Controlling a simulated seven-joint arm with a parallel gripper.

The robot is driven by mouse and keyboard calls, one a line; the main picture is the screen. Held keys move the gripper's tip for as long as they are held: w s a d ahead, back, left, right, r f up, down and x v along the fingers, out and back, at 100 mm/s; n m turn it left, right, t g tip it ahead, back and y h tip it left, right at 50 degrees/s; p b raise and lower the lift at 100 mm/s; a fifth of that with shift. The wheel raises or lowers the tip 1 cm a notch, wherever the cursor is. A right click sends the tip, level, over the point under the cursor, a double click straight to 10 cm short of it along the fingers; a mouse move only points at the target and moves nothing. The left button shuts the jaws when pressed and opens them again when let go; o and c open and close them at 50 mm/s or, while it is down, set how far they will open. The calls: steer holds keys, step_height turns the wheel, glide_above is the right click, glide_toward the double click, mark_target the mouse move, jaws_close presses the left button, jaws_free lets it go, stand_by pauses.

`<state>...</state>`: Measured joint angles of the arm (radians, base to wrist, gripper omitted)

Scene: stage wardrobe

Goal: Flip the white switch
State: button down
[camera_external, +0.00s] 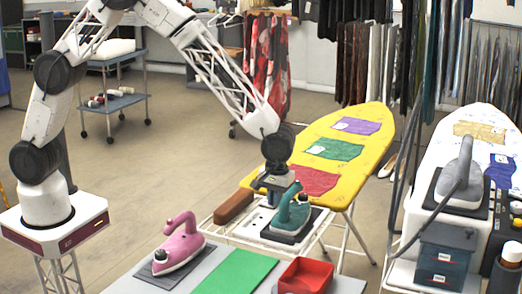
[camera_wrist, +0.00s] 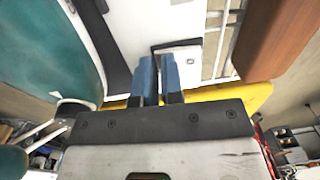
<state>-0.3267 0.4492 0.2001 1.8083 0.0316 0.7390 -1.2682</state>
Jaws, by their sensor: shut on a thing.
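My gripper (camera_external: 272,196) is at the near end of the yellow ironing board, just left of the teal iron (camera_external: 291,214). In the wrist view, its two blue fingertips (camera_wrist: 158,62) are close together over a white panel (camera_wrist: 125,22). A small white switch piece (camera_wrist: 181,56) with a dark edge shows at the fingertips. The gripper is shut on what looks like this switch; the contact itself is mostly hidden by the fingers. The switch's position cannot be told.
The teal iron stands close beside my gripper, and a brown padded block (camera_external: 234,206) is on its left. A pink iron (camera_external: 179,246), a green mat (camera_external: 236,272) and a red tray (camera_external: 305,276) are on the front table. The yellow board (camera_external: 372,123) extends behind.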

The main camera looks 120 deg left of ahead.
steer(key=shift+s+f, duration=0.6)
steer(key=shift+f, duration=0.2)
steer(key=shift+s+r, duration=0.15)
steer(key=shift+s, duration=0.5)
steer(key=shift+r, duration=0.1)
step_height(320, 180, up, 15)
steer(key=w, duration=0.1)
steer(key=shift+w, duration=0.4)
steer(key=shift+r, duration=0.1)
steer(key=shift+r, duration=0.1)
